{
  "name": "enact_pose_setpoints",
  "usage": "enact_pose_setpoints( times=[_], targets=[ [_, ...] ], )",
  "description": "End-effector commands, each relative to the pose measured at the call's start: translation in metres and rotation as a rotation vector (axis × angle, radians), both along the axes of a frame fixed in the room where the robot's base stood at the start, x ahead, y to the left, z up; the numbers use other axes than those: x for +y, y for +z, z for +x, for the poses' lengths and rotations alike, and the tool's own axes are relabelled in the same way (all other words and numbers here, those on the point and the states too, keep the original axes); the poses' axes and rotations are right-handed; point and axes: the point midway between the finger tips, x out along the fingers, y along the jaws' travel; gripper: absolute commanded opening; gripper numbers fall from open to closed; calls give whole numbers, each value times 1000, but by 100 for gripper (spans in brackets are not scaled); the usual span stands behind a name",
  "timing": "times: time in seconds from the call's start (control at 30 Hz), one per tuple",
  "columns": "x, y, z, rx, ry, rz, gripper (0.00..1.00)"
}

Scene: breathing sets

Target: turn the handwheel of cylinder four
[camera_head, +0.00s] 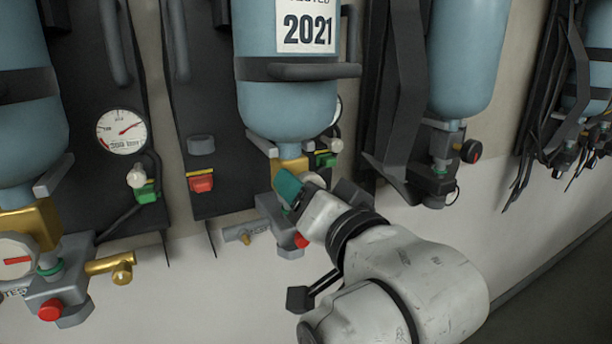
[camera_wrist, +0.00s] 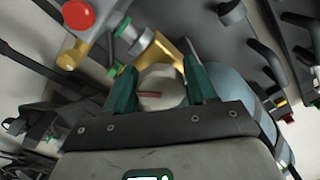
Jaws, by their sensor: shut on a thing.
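A blue cylinder (camera_head: 287,105) with a "2021" label hangs valve-down in the middle of the head view. No cylinder number can be read. Its brass neck (camera_head: 290,166) leads to a grey valve block with a red knob (camera_head: 301,240), which also shows in the wrist view (camera_wrist: 78,15). My gripper (camera_head: 302,186) is at this valve. My gripper and arm hide part of the valve in the head view.
A wall gauge (camera_head: 121,131) and hoses are between. More cylinders (camera_head: 464,60) hang at right, with black straps (camera_head: 545,110). The lower white wall (camera_head: 530,220) is clear.

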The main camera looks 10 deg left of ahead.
Motion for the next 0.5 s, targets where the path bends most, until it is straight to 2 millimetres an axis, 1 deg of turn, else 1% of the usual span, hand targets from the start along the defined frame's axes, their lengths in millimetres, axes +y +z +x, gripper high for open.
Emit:
enact_pose_setpoints(
  times=[0.03,0.5],
  targets=[
    [1,3,0,28,1,35,26],
    [1,3,-1,261,2,380,26]
  ],
)
